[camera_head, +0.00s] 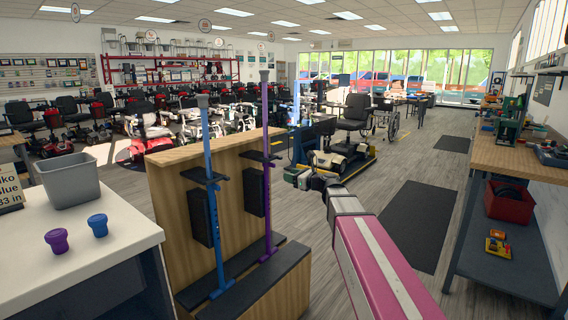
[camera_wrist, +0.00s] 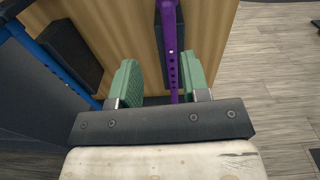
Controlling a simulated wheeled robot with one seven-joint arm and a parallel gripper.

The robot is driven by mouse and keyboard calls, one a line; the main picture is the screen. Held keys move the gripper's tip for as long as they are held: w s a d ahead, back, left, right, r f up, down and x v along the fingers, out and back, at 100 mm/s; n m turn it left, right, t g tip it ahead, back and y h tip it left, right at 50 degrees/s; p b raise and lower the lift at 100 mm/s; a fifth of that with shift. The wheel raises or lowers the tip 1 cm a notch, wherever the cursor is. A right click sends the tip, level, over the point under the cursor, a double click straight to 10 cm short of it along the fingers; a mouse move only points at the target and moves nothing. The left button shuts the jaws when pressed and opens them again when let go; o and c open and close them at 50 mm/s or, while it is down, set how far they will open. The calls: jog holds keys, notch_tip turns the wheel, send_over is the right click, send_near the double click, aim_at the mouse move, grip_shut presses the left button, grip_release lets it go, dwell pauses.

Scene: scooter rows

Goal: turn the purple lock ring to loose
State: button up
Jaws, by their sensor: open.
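A purple pole (camera_head: 267,190) stands upright on the right side of a wooden stand (camera_head: 165,200), with a dark bracket (camera_head: 262,157) partway up. I cannot make out a separate purple lock ring. My gripper (camera_head: 297,178) is just right of the purple pole in the head view, apart from it. In the wrist view my gripper (camera_wrist: 160,78) is open and empty, with two green pads. The purple pole (camera_wrist: 170,50) with a row of holes shows beyond the pads, nearer the right one. Its lower part is hidden behind my gripper.
A blue pole (camera_head: 212,190) stands left of the purple one. A white counter (camera_head: 100,265) at left holds a grey bin (camera_head: 70,180), a purple cap (camera_head: 57,240), a blue cap (camera_head: 98,225) and a sign (camera_head: 10,192). A workbench (camera_head: 515,160) stands at right. Open floor (camera_head: 365,185) lies between.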

aim_at(273, 167)
jog(key=shift+m, duration=0.4)
jog(key=x, duration=0.3)
jog(key=r+x, duration=0.1)
jog(key=x, duration=0.3)
jog(key=w+x, duration=0.1)
jog(key=x, duration=0.3)
jog(key=shift+d+r, duration=0.25)
jog(key=shift+d, duration=0.1)
grip_shut()
